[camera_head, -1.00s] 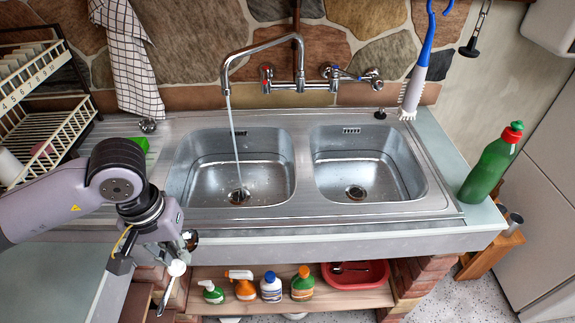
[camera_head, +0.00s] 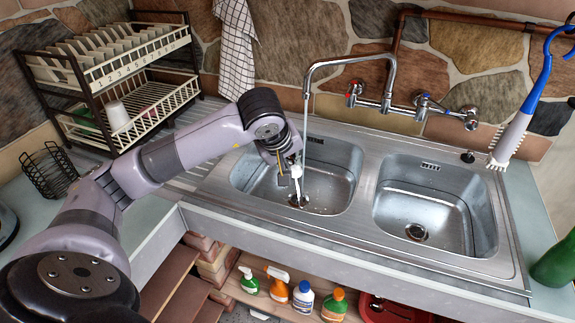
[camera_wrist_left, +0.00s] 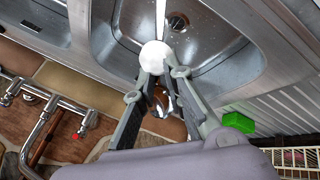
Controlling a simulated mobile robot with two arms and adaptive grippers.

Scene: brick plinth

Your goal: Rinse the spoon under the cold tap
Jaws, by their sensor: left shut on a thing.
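My left gripper (camera_head: 291,166) is shut on the spoon (camera_head: 297,186) and holds it tilted over the left sink basin (camera_head: 333,184). In the left wrist view the spoon's pale round part (camera_wrist_left: 155,55) is at the fingertips (camera_wrist_left: 164,72), and its thin part points toward the drain. A thin water stream (camera_head: 305,118) falls from the curved spout (camera_head: 345,60) close by the gripper. I cannot tell whether the water touches the spoon. The tap has a blue-marked handle (camera_head: 424,102) at right and a red-marked one (camera_head: 353,91) at left. My right gripper is out of view.
The right basin (camera_head: 425,210) is empty. A dish rack (camera_head: 125,75) stands at back left, with a black wire basket (camera_head: 50,172) before it. A blue-handled brush (camera_head: 515,135) hangs at right, near a green bottle (camera_head: 556,262). Bottles stand on the shelf below.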

